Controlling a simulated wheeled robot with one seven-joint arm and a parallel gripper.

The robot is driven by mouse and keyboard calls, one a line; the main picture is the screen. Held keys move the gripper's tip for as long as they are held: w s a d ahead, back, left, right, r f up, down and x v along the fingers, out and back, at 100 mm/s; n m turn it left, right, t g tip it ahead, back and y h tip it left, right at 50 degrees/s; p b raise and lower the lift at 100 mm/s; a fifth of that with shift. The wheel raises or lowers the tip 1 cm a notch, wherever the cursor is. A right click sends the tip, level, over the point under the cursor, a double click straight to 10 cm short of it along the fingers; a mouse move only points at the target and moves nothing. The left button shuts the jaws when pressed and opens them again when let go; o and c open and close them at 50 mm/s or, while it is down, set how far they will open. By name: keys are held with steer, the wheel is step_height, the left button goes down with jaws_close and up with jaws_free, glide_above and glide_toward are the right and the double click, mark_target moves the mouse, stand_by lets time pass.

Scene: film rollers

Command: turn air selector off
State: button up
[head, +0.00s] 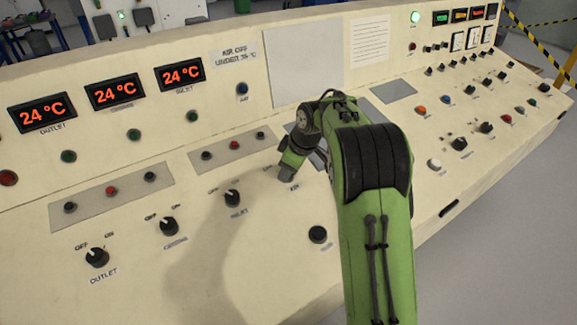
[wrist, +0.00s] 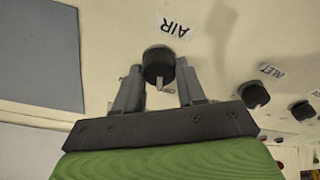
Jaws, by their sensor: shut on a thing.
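The air selector (wrist: 158,57) is a round black knob beside an AIR label (wrist: 173,27) in the wrist view. The fingers of my gripper (wrist: 160,70) lie on either side of the knob and are shut on it. A small pale mark shows on the knob's near side. In the head view my gripper (head: 287,174) reaches down to the panel just above the AIR label (head: 294,187). There the gripper hides the knob, so I cannot tell its setting from that view.
The inlet selector (head: 232,198), casing selector (head: 169,226) and outlet selector (head: 97,257) sit to the left on the cream panel (head: 130,290). Another black knob (head: 318,234) is nearer. Three displays, including one (head: 180,75), read 24 °C. Buttons crowd the right side.

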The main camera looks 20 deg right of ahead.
steer(key=shift+n, duration=1)
steer(key=o, duration=1.1)
steer(key=shift+c, duration=0.2)
steer(key=p+v, duration=0.5)
steer(key=v, duration=1)
steer(key=shift+d+r, duration=0.2)
steer(key=shift+r, duration=0.2)
